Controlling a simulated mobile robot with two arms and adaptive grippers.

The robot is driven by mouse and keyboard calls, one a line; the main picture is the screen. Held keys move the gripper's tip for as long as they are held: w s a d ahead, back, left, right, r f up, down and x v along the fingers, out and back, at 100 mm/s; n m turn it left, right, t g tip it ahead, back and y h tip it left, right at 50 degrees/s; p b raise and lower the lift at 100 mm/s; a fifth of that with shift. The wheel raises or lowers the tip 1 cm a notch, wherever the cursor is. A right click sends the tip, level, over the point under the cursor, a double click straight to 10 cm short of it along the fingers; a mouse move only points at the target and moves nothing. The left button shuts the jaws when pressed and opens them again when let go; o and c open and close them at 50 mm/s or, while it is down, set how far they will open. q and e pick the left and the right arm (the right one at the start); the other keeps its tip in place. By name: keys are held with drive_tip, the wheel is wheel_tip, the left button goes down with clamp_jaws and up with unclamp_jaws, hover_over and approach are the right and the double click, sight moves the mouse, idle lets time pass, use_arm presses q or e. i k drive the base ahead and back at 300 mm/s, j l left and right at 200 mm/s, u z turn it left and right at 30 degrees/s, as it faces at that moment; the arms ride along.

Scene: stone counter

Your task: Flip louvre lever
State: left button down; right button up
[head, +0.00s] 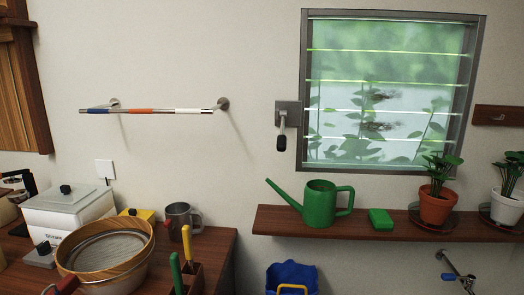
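The louvre window (388,90) is on the wall at the right, with several horizontal glass slats in a grey frame. The louvre lever (282,128) is on a grey plate at the frame's left side. Its black grip (281,143) hangs downward. Leaves show through the glass. Neither of my grippers is in the head view.
A wooden shelf (380,229) below the window holds a green watering can (319,204), a green block (381,219) and potted plants (437,203). A striped rail (147,111) sticks out from the wall at left. A counter (216,246) at lower left is cluttered. The wall around the lever is clear.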

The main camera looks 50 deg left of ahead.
sight(281, 144)
drive_tip(key=i+l+u, duration=0.15)
drive_tip(key=i+u, duration=0.35)
drive_tip(key=i+l+u, duration=0.45)
drive_tip(key=i+j, duration=0.05)
drive_tip(key=j, duration=0.05)
